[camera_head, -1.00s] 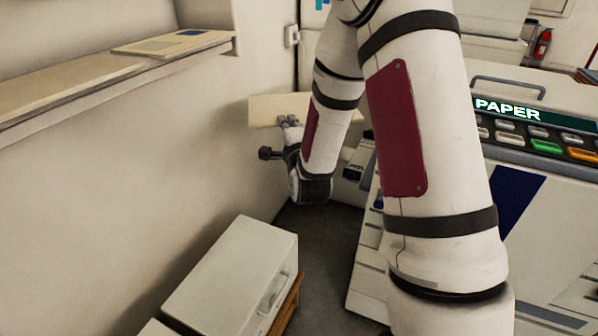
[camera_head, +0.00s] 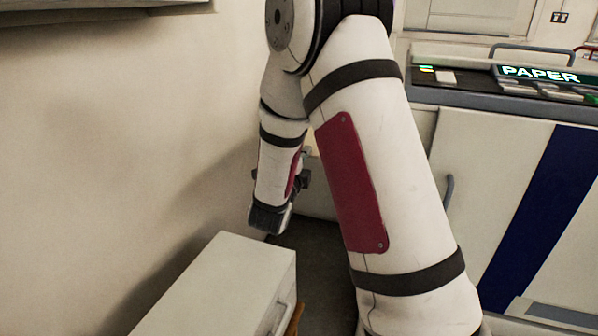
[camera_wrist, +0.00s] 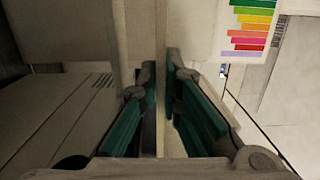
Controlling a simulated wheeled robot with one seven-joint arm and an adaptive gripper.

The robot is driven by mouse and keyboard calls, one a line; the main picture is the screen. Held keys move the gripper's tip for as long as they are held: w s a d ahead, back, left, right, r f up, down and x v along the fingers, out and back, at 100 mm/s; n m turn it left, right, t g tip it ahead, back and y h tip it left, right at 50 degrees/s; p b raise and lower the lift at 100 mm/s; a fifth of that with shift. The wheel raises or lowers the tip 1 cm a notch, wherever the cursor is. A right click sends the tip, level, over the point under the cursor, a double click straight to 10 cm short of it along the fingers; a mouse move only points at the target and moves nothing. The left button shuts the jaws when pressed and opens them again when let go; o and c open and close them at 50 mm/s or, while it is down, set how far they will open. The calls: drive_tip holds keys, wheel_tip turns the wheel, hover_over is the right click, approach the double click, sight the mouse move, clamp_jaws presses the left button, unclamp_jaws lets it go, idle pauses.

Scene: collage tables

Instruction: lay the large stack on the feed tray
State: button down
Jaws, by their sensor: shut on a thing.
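My gripper (camera_wrist: 160,85) is shut on a thin pale stack (camera_wrist: 160,125), seen nearly edge-on between the green finger pads in the wrist view. The stack stands upright in that view and runs up past the fingertips. In the head view my arm hides most of the gripper (camera_head: 304,178), and only a small cream patch beside the arm may be the stack. I cannot make out the feed tray for certain in either view.
A machine with a PAPER sign (camera_head: 540,74) stands at the right. A white cabinet (camera_head: 215,285) stands below by the left wall, under a shelf (camera_head: 100,12). A colour-striped chart (camera_wrist: 248,30) shows in the wrist view. Dark floor lies between cabinet and machine.

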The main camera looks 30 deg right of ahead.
drive_tip(key=shift+d+f+b, duration=0.25)
drive_tip(key=shift+f+b, duration=0.05)
drive_tip(key=shift+f, duration=0.2)
drive_tip(key=p+x, duration=0.1)
drive_tip(key=x, duration=0.2)
drive_tip(key=p+x, duration=0.2)
drive_tip(key=x, duration=0.1)
drive_tip(key=p+x, duration=0.2)
drive_tip(key=x, duration=0.2)
drive_tip(key=shift+s+d, duration=0.25)
drive_tip(key=shift+s, duration=0.1)
wheel_tip(320, 180, down, 6)
drive_tip(key=b, duration=0.6)
drive_tip(key=shift+b, duration=0.3)
drive_tip(key=c, duration=1.7)
unclamp_jaws()
drive_tip(key=shift+a, duration=0.1)
drive_tip(key=v, duration=1.2)
drive_tip(key=shift+w, duration=0.15)
